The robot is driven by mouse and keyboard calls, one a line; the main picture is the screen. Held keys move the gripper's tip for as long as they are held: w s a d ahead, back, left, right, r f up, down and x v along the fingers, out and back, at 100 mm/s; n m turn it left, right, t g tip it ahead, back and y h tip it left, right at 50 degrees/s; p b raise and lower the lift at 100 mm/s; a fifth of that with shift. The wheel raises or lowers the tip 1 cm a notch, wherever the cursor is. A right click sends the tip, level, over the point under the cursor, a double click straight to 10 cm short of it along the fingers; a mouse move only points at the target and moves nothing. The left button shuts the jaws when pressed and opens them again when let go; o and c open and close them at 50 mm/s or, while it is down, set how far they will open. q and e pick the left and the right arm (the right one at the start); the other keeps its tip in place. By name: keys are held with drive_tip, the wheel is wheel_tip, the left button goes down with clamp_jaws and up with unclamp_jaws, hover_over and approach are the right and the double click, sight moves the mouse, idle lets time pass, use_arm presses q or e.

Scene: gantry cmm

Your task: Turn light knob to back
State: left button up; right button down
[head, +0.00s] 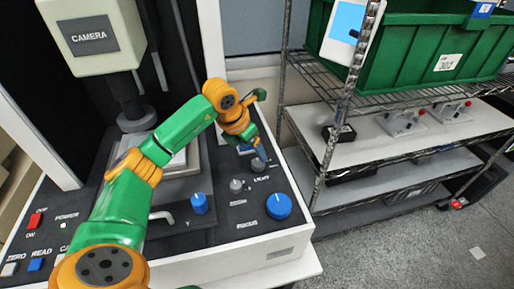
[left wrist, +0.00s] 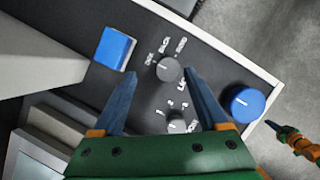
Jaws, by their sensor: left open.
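The light knob (left wrist: 169,69) is a round grey knob with a pale pointer line, on the dark panel, with small white labels around it. My left gripper (left wrist: 160,88) is open, its blue fingers on either side of that knob in the left wrist view; I cannot tell whether they touch it. In the head view my left gripper (head: 261,153) is over the back right of the panel, and the knob there is mostly hidden by the fingers. What looks like my right gripper (left wrist: 273,126) shows small at the right edge of the left wrist view.
A second grey knob (head: 236,186) and a large blue focus knob (head: 278,206) sit close by. A blue square button (left wrist: 114,48) is beside the light knob. Another blue knob (head: 199,203) is nearer the handle. A wire shelf (head: 345,110) with a green bin (head: 425,60) stands right.

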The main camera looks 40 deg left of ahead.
sight(258, 162)
use_arm(q)
drive_tip(key=shift+s+d+f+p, duration=0.2)
drive_tip(key=shift+d+f, duration=0.25)
drive_tip(key=shift+s+d+f+p, duration=0.15)
drive_tip(key=shift+d+f+p, duration=0.05)
drive_tip(key=shift+d+f, duration=0.25)
drive_tip(key=shift+w+a+f, duration=0.15)
drive_tip(key=shift+w+f, duration=0.2)
drive_tip(key=shift+f, duration=0.25)
drive_tip(key=shift+w+a+f, duration=0.15)
drive_tip(key=shift+w+f, duration=0.2)
drive_tip(key=shift+f, duration=0.25)
drive_tip(key=shift+w+a+f, duration=0.1)
drive_tip(key=c, duration=0.5)
drive_tip(key=shift+s+r, duration=0.2)
clamp_jaws()
use_arm(e)
drive_tip(key=shift+s+d+r, duration=0.35)
drive_tip(key=shift+s+r, duration=0.25)
drive_tip(key=shift+s, duration=0.15)
